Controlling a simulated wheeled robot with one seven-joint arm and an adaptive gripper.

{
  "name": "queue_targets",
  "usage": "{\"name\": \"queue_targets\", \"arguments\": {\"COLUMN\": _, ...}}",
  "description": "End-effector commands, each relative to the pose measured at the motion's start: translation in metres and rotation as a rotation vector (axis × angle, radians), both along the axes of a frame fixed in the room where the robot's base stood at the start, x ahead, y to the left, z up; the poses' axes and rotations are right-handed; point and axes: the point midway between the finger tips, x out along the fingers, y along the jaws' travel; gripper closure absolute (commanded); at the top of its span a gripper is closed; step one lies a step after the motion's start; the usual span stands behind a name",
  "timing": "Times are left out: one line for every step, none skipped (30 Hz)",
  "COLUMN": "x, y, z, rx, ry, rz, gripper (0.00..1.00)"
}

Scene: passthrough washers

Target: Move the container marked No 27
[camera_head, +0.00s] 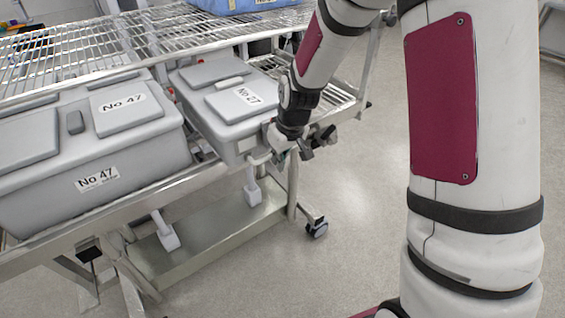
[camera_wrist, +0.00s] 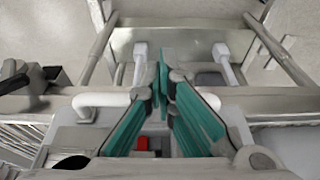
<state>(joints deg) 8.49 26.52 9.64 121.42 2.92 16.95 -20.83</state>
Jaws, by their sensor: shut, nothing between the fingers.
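The grey container marked No 27 (camera_head: 214,93) sits on the wire-topped cart in the head view, with its label on the lid facing up. My gripper (camera_head: 306,152) is at the container's right front corner, by the cart's front rail. In the wrist view, my gripper's green-padded fingers (camera_wrist: 164,62) meet at their tips with nothing between them. A grey container edge and a white handle bar (camera_wrist: 100,99) show beneath the fingers. I cannot tell whether the fingers touch the handle.
A larger grey container marked No 47 (camera_head: 85,150) stands to the left on the same cart. A blue container (camera_head: 240,4) stands on the upper wire shelf (camera_head: 165,40). The cart's front rail (camera_head: 130,208) runs below the containers. Floor to the right (camera_head: 360,230) is clear.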

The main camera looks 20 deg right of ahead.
Motion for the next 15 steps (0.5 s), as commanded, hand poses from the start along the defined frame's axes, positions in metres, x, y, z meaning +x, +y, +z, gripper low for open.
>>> {"name": "queue_targets", "arguments": {"x": 0.018, "y": 0.006, "z": -0.002, "rx": 0.000, "ry": -0.012, "rz": 0.004, "gripper": 1.00}}
{"name": "queue_targets", "arguments": {"x": 0.025, "y": 0.008, "z": -0.002, "rx": 0.001, "ry": -0.013, "rz": 0.004, "gripper": 1.00}}
{"name": "queue_targets", "arguments": {"x": 0.036, "y": 0.012, "z": -0.002, "rx": 0.001, "ry": -0.014, "rz": 0.005, "gripper": 1.00}}
{"name": "queue_targets", "arguments": {"x": 0.043, "y": 0.014, "z": -0.003, "rx": 0.000, "ry": -0.014, "rz": 0.006, "gripper": 1.00}}
{"name": "queue_targets", "arguments": {"x": 0.050, "y": 0.016, "z": -0.003, "rx": 0.001, "ry": -0.014, "rz": 0.005, "gripper": 1.00}}
{"name": "queue_targets", "arguments": {"x": 0.058, "y": 0.019, "z": -0.003, "rx": 0.000, "ry": -0.012, "rz": 0.004, "gripper": 1.00}}
{"name": "queue_targets", "arguments": {"x": 0.064, "y": 0.021, "z": -0.003, "rx": 0.001, "ry": -0.013, "rz": 0.004, "gripper": 1.00}}
{"name": "queue_targets", "arguments": {"x": 0.069, "y": 0.022, "z": -0.002, "rx": 0.000, "ry": -0.011, "rz": 0.004, "gripper": 1.00}}
{"name": "queue_targets", "arguments": {"x": 0.075, "y": 0.024, "z": -0.002, "rx": 0.000, "ry": -0.013, "rz": 0.003, "gripper": 1.00}}
{"name": "queue_targets", "arguments": {"x": 0.078, "y": 0.025, "z": -0.001, "rx": 0.001, "ry": -0.011, "rz": 0.002, "gripper": 1.00}}
{"name": "queue_targets", "arguments": {"x": 0.081, "y": 0.026, "z": -0.001, "rx": 0.001, "ry": -0.011, "rz": 0.002, "gripper": 1.00}}
{"name": "queue_targets", "arguments": {"x": 0.084, "y": 0.027, "z": -0.001, "rx": 0.001, "ry": -0.011, "rz": 0.001, "gripper": 1.00}}
{"name": "queue_targets", "arguments": {"x": 0.085, "y": 0.028, "z": 0.000, "rx": 0.001, "ry": -0.010, "rz": 0.001, "gripper": 1.00}}
{"name": "queue_targets", "arguments": {"x": 0.086, "y": 0.028, "z": 0.000, "rx": 0.001, "ry": -0.010, "rz": 0.001, "gripper": 1.00}}
{"name": "queue_targets", "arguments": {"x": 0.086, "y": 0.028, "z": 0.000, "rx": 0.001, "ry": -0.010, "rz": 0.001, "gripper": 1.00}}
